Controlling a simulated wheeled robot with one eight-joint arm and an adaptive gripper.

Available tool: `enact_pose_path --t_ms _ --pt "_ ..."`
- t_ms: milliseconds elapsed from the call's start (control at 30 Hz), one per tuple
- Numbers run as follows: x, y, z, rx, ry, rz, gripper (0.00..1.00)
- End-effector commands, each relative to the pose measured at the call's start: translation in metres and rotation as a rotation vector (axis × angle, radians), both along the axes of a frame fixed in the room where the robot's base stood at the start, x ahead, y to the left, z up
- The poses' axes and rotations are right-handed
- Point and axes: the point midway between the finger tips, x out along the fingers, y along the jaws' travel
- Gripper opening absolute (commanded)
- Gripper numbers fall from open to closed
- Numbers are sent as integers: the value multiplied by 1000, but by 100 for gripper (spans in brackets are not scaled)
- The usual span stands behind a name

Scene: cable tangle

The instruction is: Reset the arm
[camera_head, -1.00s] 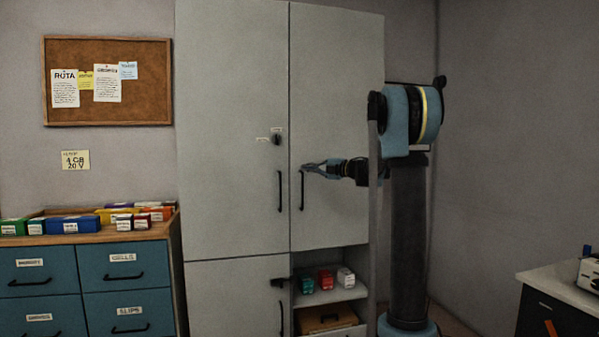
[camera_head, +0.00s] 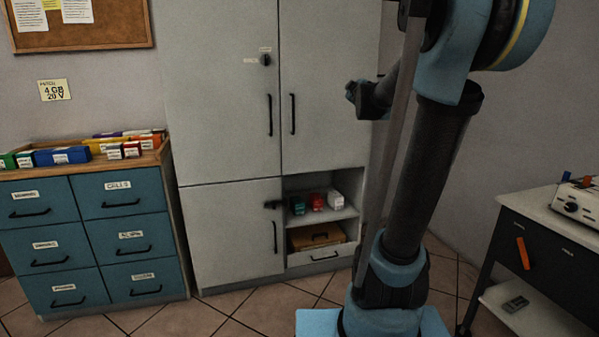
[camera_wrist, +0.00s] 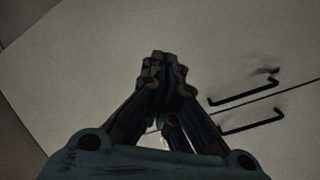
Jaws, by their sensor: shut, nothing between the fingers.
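My arm stands in the right half of the head view, raised in front of the right edge of the grey cabinet (camera_head: 222,90). In the head view the arm's end is partly hidden behind its own links. In the wrist view my gripper (camera_wrist: 163,62) is shut, its fingertips together and nothing between them. Beyond it the pale cabinet doors fill the wrist view. Two dark door handles (camera_wrist: 246,92) lie to the right of the fingers there, apart from them.
A blue drawer unit (camera_head: 92,235) with several coloured boxes on top stands at left. An open cabinet shelf (camera_head: 330,213) holds small boxes. A dark bench (camera_head: 535,262) with a device (camera_head: 577,204) is at right. Tiled floor lies clear in front of the cabinet.

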Motion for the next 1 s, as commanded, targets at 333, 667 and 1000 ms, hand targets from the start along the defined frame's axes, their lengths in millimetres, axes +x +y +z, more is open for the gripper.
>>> enact_pose_path --t_ms 333,667,1000 --pt "-128 -56 -137 322 382 -335 0" --pt "-273 -45 -278 565 813 -523 0" --pt "-409 0 -376 712 1228 -596 0"
